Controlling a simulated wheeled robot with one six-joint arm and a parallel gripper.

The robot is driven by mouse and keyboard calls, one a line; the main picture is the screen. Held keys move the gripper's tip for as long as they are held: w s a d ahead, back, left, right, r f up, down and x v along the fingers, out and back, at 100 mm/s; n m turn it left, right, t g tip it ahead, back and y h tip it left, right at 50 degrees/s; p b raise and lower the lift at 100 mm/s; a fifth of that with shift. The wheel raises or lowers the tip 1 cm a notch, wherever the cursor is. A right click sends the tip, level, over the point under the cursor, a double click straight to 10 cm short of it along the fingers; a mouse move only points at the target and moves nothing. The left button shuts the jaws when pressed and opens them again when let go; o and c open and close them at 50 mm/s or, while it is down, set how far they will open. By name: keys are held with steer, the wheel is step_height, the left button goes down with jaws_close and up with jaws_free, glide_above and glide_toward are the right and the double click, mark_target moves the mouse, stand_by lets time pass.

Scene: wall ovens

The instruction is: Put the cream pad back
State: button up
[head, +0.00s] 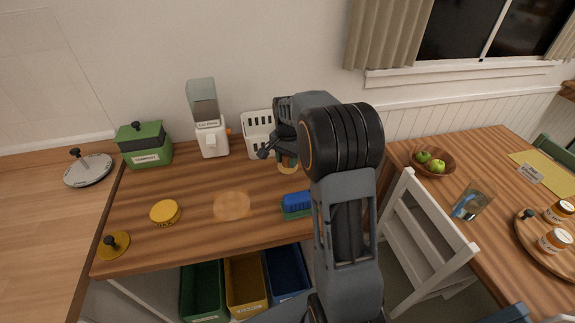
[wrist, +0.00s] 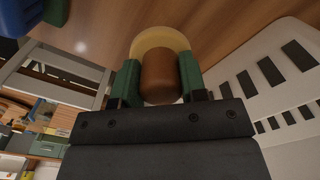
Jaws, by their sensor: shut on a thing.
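The cream pad (wrist: 160,38) is a round disc with a brown knob (wrist: 160,75). My gripper (wrist: 160,80) is shut on the knob, with a green finger on each side. In the head view my gripper (head: 284,157) is at the back right of the wooden counter, in front of the white slotted basket (head: 258,135). The pad's edge shows below the fingers (head: 288,171). I cannot tell whether the pad touches the counter. The yellow wax tin (head: 165,212) sits front left on the counter, beside a pale round patch (head: 232,205).
A blue and green sponge block (head: 297,205) lies near the counter's right edge. A yellow disc with a dark knob (head: 115,245) is at front left. A green box (head: 145,145) and a white dispenser (head: 209,130) stand at the back.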

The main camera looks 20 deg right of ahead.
mark_target(287, 166)
steer(key=shift+w+d+f, duration=0.1)
steer(key=shift+w+f, duration=0.05)
steer(key=shift+f, duration=1.65)
steer(key=o, duration=0.8)
steer(key=shift+f, duration=0.15)
steer(key=shift+o, duration=0.2)
